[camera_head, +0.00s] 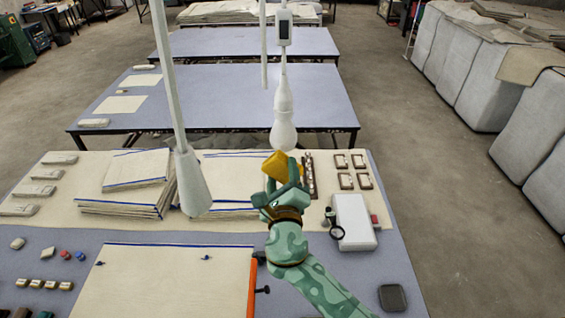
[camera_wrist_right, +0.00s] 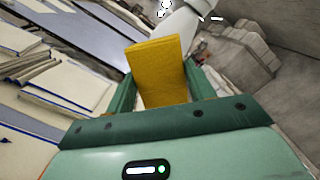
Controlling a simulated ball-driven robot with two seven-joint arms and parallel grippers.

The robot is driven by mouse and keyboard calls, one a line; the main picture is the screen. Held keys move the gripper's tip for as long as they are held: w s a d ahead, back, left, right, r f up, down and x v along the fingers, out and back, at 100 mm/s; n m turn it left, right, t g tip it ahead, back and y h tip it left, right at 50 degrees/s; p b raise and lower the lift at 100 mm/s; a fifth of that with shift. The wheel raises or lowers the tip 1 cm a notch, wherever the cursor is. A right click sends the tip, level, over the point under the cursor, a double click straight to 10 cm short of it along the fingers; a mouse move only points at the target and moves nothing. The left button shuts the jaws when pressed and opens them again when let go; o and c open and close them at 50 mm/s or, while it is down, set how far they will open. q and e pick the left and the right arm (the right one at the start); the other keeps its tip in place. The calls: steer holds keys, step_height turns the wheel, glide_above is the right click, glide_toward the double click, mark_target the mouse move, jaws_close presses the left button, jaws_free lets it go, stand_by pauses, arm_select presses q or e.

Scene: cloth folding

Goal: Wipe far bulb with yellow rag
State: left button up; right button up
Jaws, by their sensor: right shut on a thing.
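The far bulb (camera_head: 284,128) is white and hangs on a cord above the table; its pale shape also shows at the top of the right wrist view (camera_wrist_right: 180,30). My right gripper (camera_head: 283,183) is shut on the yellow rag (camera_head: 277,165). In the right wrist view the rag (camera_wrist_right: 160,70) stands up between the green fingers, partly overlapping the bulb's lower end. In the head view the rag is just below the bulb's rounded bottom. I cannot tell whether they touch. My left gripper is not in view.
A nearer white lamp (camera_head: 190,180) hangs to the left of my right arm. Folded cloth stacks (camera_head: 127,185), a white box (camera_head: 353,220) and small parts lie on the near table (camera_head: 365,285). Another blue table (camera_head: 230,95) stands behind; covered stacks (camera_head: 470,65) line the right.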

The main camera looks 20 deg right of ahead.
steer(key=shift+v, duration=1.05)
steer(key=shift+a, duration=0.1)
steer(key=shift+v, duration=1.5)
steer(key=shift+a+r, duration=0.1)
steer(key=shift+r, duration=0.1)
steer(key=shift+w, duration=0.15)
steer(key=shift+d+f+x, duration=0.1)
steer(key=shift+d+x, duration=0.05)
steer(key=shift+x, duration=1.5)
steer(key=shift+d+f+x, duration=0.1)
steer(key=shift+x, duration=1.6)
steer(key=shift+x, duration=1)
steer(key=shift+d, duration=0.1)
